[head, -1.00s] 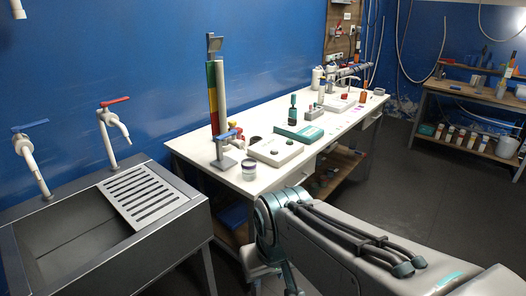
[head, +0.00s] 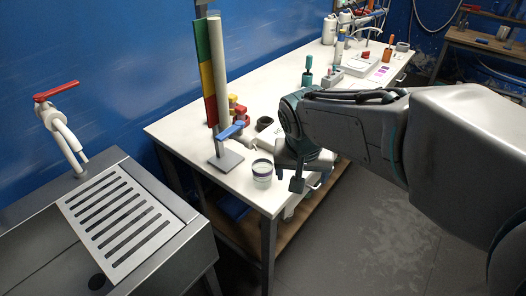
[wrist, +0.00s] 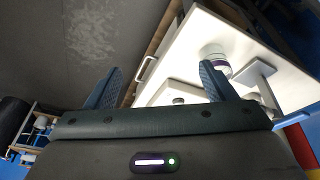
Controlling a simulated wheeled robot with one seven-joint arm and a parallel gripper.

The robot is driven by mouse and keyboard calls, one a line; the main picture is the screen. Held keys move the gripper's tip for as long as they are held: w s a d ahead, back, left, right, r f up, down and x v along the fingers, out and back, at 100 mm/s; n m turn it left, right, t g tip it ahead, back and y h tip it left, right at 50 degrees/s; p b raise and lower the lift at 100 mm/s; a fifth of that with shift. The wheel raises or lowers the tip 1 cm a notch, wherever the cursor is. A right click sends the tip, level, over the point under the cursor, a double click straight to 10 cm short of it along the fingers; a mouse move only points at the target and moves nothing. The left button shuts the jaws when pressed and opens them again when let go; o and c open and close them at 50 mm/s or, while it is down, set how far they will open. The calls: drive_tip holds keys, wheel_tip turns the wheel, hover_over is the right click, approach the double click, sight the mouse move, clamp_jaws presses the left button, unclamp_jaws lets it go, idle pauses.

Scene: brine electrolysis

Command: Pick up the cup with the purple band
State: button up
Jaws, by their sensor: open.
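The cup with the purple band (head: 262,171) stands upright on the near corner of the white table (head: 178,126). It is clear and pale with a dark purple band near its top. My gripper (head: 289,178) is open just to the right of the cup in the head view, apart from it. In the wrist view the cup (wrist: 216,60) shows beyond the right finger, which partly covers it. My gripper (wrist: 160,82) there has its two fingers spread, with nothing between them.
A stand with a blue-handled valve (head: 228,157) and tall tube is close left of the cup. A dark round container (head: 264,124) stands behind it. A grey sink (head: 150,262) with a slatted rack is at left. The floor at right is free.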

drive_tip(key=w+a+f+m, duration=0.1)
drive_tip(key=w+a+f, duration=0.1)
drive_tip(key=w+a, duration=0.7)
approach(262, 169)
drive_tip(key=shift+t, duration=0.4)
drive_tip(key=s+f, duration=0.3)
drive_tip(key=shift+d+f, duration=0.2)
drive_tip(key=shift+w+r+p+x, duration=0.1)
drive_tip(key=shift+w+x, duration=0.1)
drive_tip(key=shift+x, duration=0.8)
drive_tip(key=shift+w+r+p+x, duration=0.15)
drive_tip(key=shift+w+x, duration=0.1)
drive_tip(key=shift+x, duration=0.7)
drive_tip(key=shift+w+p+x, duration=0.1)
drive_tip(key=shift+w+x, duration=0.1)
drive_tip(key=shift+x, duration=0.8)
drive_tip(key=shift+r, duration=0.1)
drive_tip(key=shift+c, duration=0.3)
drive_tip(key=c, duration=1)
drive_tip(key=shift+c, duration=0.6)
drive_tip(key=shift+r, duration=0.1)
